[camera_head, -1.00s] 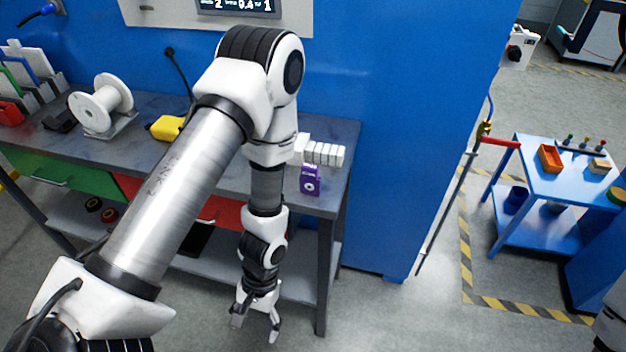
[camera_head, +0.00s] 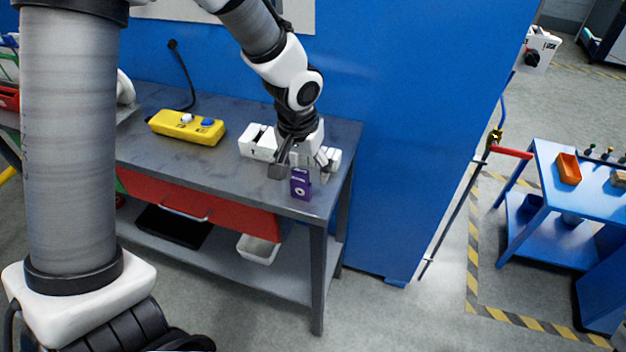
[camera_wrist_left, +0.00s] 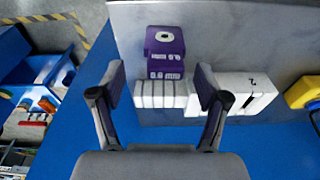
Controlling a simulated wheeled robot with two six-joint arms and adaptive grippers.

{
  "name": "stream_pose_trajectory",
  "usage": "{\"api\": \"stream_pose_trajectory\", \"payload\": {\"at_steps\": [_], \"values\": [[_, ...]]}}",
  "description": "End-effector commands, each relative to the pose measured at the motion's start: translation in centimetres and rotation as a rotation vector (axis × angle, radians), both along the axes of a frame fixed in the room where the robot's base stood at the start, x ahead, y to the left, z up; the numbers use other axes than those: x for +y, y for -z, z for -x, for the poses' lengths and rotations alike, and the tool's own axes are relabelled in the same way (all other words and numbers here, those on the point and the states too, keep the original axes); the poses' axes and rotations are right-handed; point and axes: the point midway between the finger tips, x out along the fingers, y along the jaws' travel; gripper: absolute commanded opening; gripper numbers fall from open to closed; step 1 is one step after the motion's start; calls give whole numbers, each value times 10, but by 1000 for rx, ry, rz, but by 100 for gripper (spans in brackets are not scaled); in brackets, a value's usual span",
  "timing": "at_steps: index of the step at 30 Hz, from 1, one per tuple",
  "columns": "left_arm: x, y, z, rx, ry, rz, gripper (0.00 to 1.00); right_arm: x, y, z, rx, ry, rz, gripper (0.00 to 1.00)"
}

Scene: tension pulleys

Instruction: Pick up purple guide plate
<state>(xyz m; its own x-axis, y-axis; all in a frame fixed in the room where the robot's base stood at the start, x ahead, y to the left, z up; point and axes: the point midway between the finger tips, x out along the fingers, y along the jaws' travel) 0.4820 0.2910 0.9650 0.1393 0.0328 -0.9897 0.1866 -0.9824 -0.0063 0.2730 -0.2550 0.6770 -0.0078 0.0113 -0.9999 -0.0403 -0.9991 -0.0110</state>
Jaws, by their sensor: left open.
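The purple guide plate (camera_head: 300,184) stands near the front right corner of the grey workbench (camera_head: 203,167). It bears a white ring mark and white lettering, and it also shows in the left wrist view (camera_wrist_left: 164,52). My left gripper (camera_head: 303,172) is open and empty, close above and behind the plate. In the left wrist view my left gripper's two fingers (camera_wrist_left: 160,88) are spread apart, with the plate ahead of them and between their lines. I cannot tell whether a finger touches it. My right gripper is not in view.
White blocks (camera_head: 258,141) stand behind the plate, partly hidden by my gripper; they also show between the fingers (camera_wrist_left: 160,94). A yellow control box (camera_head: 187,127) lies to the left. A blue wall (camera_head: 420,120) rises behind the bench. A blue cart (camera_head: 560,230) stands far right.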

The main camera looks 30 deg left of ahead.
Motion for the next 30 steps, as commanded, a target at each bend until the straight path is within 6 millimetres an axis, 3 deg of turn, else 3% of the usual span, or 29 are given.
{"api": "stream_pose_trajectory", "payload": {"at_steps": [8, 15, 17, 21, 30], "values": [[-1, 47, -4, 3, 1, 0, 75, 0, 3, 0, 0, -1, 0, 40], [-1, 50, -5, 0, 1, 1, 75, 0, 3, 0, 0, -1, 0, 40], [-1, 50, -5, 0, 0, 1, 57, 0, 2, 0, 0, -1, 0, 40], [-1, 50, -5, 0, 0, 1, 11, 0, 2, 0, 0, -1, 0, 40], [-1, 49, -5, 1, 0, 1, 10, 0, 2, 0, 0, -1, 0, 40]]}}
